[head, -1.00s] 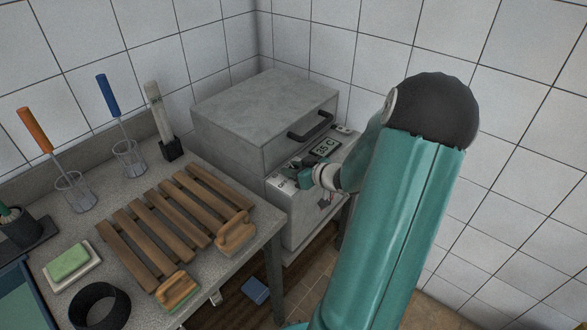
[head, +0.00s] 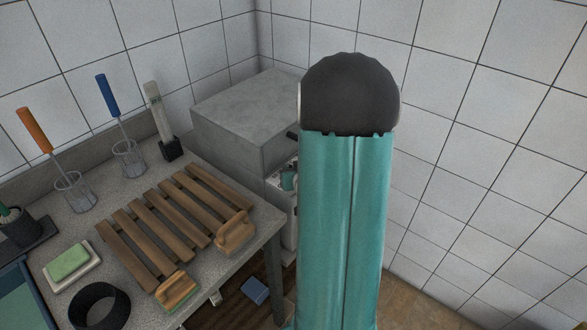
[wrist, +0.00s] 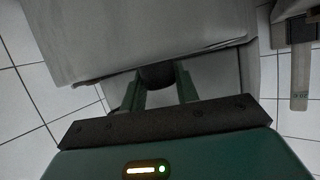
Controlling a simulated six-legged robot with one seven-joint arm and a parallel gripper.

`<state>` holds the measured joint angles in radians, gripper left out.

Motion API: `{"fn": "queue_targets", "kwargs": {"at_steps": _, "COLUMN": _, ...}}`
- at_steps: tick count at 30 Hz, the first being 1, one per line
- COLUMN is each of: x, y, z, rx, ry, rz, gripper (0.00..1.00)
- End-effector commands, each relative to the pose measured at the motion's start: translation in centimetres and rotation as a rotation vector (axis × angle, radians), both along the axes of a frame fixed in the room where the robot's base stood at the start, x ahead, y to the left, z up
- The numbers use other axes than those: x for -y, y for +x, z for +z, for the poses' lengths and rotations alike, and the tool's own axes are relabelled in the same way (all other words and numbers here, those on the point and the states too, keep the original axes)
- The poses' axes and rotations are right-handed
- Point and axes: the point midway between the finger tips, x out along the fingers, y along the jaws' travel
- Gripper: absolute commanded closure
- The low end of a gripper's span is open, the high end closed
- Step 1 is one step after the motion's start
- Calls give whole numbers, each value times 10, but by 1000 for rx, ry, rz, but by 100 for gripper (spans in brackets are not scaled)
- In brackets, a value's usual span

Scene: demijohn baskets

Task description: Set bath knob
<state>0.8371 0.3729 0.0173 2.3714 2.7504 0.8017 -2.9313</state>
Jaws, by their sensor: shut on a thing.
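The bath is a grey box (head: 235,115) against the back corner, with a front panel mostly hidden behind my arm in the head view. In the wrist view its grey body (wrist: 130,40) fills the upper middle. A dark round knob (wrist: 157,75) shows between the fingers of my gripper (wrist: 159,84), which is shut on it. The knob's pointer and any markings are hidden. The display is hidden now.
A bench left of the bath holds a wooden slatted rack (head: 165,215), two wooden-handled brushes, green soap (head: 68,262), a black ring (head: 99,306) and tools in wire holders. A blue block (head: 255,291) lies below. Tiled wall stands at the right.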

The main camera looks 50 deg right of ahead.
Motion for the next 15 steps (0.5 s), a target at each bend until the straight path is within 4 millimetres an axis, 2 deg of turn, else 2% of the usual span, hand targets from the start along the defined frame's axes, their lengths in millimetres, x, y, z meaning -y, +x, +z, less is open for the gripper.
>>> {"fn": "queue_targets", "kwargs": {"at_steps": 14, "x": 0, "y": 1, "z": 1, "rx": 3, "ry": -1, "rz": -9, "gripper": 92}}
{"fn": "queue_targets", "kwargs": {"at_steps": 15, "x": 0, "y": 1, "z": 1, "rx": 3, "ry": -1, "rz": -9, "gripper": 62}}
